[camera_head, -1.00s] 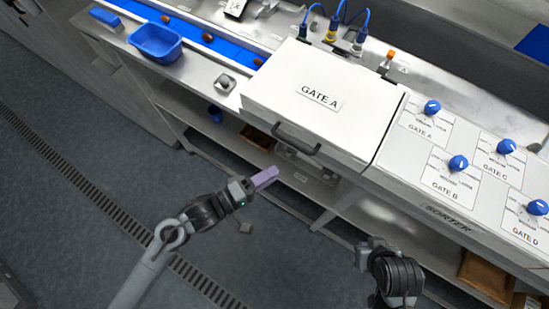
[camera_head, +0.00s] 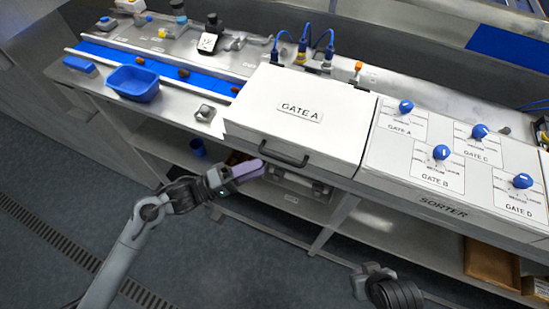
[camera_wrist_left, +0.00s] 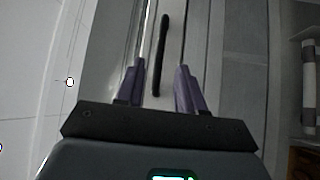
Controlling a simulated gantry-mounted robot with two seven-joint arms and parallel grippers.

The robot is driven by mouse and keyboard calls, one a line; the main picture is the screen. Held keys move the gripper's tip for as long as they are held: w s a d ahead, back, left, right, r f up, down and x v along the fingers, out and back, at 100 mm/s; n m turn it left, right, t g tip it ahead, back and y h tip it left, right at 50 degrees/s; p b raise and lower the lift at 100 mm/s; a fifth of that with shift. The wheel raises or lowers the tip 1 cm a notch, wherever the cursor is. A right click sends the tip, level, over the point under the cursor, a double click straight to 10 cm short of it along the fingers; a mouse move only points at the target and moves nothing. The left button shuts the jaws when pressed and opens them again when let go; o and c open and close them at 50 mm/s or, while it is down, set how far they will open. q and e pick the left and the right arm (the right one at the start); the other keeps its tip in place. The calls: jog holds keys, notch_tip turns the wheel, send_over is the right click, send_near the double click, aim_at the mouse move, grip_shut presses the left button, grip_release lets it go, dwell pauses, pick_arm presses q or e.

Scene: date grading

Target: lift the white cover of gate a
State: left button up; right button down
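The white cover of gate A (camera_head: 300,135) lies closed on the sorter, with "GATE A" printed on a label on top. Its dark bar handle (camera_head: 284,154) is on the front edge. My left gripper (camera_head: 250,170) has purple fingers and is just left of and below the handle in the head view. In the left wrist view, the left gripper (camera_wrist_left: 159,88) is open, with the black handle (camera_wrist_left: 162,55) lined up between its fingers; contact cannot be made out. My right gripper (camera_head: 368,270) is low in the head view, away from the cover, its fingers unclear.
The sorter panel (camera_head: 452,192) with several blue knobs is right of the cover. A blue bin (camera_head: 133,84) stands by the blue conveyor (camera_head: 108,55) at the left. Blue-topped connectors with cables rise behind the cover. A lower shelf (camera_head: 180,150) runs under the bench.

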pick_arm(q)
jog(key=x, duration=0.6)
jog(key=shift+p, duration=0.45)
grip_shut()
jog(key=shift+r, duration=0.1)
